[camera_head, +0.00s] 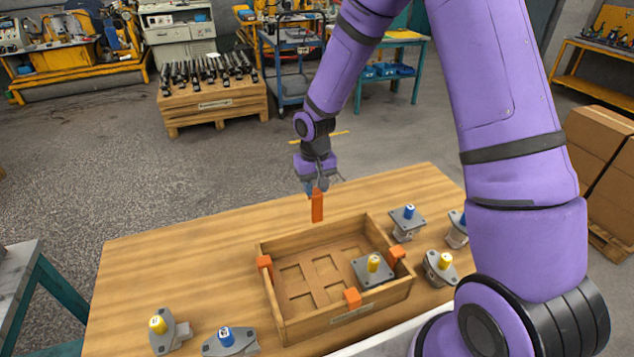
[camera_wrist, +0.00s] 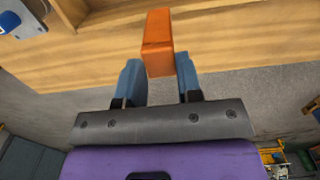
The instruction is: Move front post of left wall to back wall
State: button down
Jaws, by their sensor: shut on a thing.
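My gripper (camera_head: 317,188) is shut on an orange post (camera_head: 317,206), which hangs upright, above and a little behind the back wall of the wooden tray (camera_head: 300,238), apart from it. In the wrist view the post (camera_wrist: 158,42) sits between the blue fingertips (camera_wrist: 160,80). One orange post (camera_head: 265,263) is on the tray's left wall, toward the back. Another orange post (camera_head: 352,297) is on the front wall, and one (camera_head: 396,252) is on the right wall. The back wall shows no post on it.
A grey motor with a yellow shaft (camera_head: 373,268) sits inside the tray, at right. Motors with blue (camera_head: 407,217) and yellow (camera_head: 442,266) shafts stand right of the tray. Two more (camera_head: 170,330) (camera_head: 228,341) stand at front left. The table (camera_head: 180,255) is clear left of the tray.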

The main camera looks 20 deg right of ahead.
send_near(316, 227)
jog(key=shift+f, duration=3.4)
jog(key=c, duration=0.7)
grip_release()
notch_tip(316, 227, up, 11)
jog(key=shift+w+f, duration=0.1)
jog(key=shift+w, duration=0.05)
